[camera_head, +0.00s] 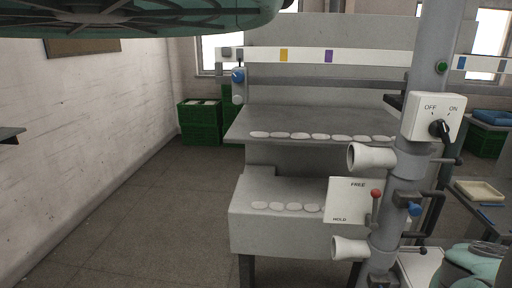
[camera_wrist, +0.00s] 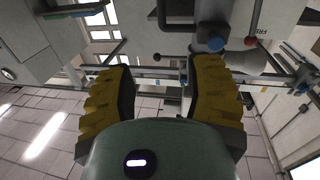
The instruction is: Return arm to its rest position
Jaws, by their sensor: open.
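My gripper (camera_wrist: 163,68) shows in the wrist view with its two yellow-and-black fingers spread apart. Nothing is held between them. Beyond the fingers, the wrist view shows parts of the winder, with a blue knob (camera_wrist: 212,44) and a red ball (camera_wrist: 250,42) near the right finger. I cannot judge the distance to them. In the head view a teal and grey part of my arm is at the bottom right corner, and the gripper fingers do not show there.
The grey winder column (camera_head: 392,208) stands at the right, with an OFF/ON switch box (camera_head: 434,118), a FREE/HOLD plate (camera_head: 349,201) and white cones (camera_head: 372,157). Its grey shelf (camera_head: 300,120) carries several white oval pieces. Green crates (camera_head: 200,122) stand behind. Floor at left is clear.

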